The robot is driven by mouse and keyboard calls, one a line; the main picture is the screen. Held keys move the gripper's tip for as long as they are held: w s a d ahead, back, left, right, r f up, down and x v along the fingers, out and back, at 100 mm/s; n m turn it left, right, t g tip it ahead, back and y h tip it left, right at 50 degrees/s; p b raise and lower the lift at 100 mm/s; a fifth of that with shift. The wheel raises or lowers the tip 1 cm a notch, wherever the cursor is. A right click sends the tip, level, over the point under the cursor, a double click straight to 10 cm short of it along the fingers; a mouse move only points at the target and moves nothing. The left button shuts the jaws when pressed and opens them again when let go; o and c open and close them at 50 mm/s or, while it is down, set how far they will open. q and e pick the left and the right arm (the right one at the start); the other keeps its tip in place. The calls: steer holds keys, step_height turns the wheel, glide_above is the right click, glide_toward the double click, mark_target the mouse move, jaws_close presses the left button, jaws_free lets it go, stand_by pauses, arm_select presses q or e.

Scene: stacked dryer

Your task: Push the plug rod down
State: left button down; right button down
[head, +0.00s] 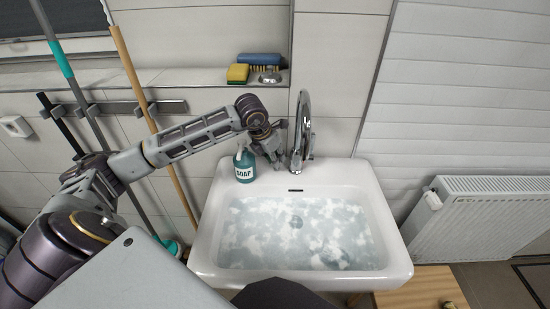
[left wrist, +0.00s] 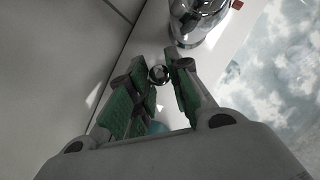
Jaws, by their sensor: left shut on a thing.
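The plug rod shows as a small shiny round knob (left wrist: 158,74) between my left fingertips in the left wrist view, just behind the tap base. My left gripper (head: 275,146) reaches over the back left rim of the sink and is shut on the knob. Its green-padded fingers (left wrist: 162,84) stand on both sides of the knob. In the head view the gripper hides the rod. The white sink (head: 205,245) holds cloudy, foamy water (head: 290,235). My right gripper is not in view.
The chrome tap (head: 303,125) stands close to the right of my left gripper. A teal soap bottle (head: 244,168) stands close on its left. A sponge (head: 237,73) and a brush (head: 260,60) lie on the ledge above. A radiator (head: 490,215) is at the right.

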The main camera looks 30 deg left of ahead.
arm_select(q)
steer(key=shift+s+f, duration=0.1)
steer(key=shift+f, duration=0.05)
steer(key=c, duration=1.8)
jaws_free()
steer(key=shift+o, duration=1.2)
steer(key=v, duration=1.1)
steer(key=shift+r, duration=0.4)
steer(key=shift+r, duration=0.15)
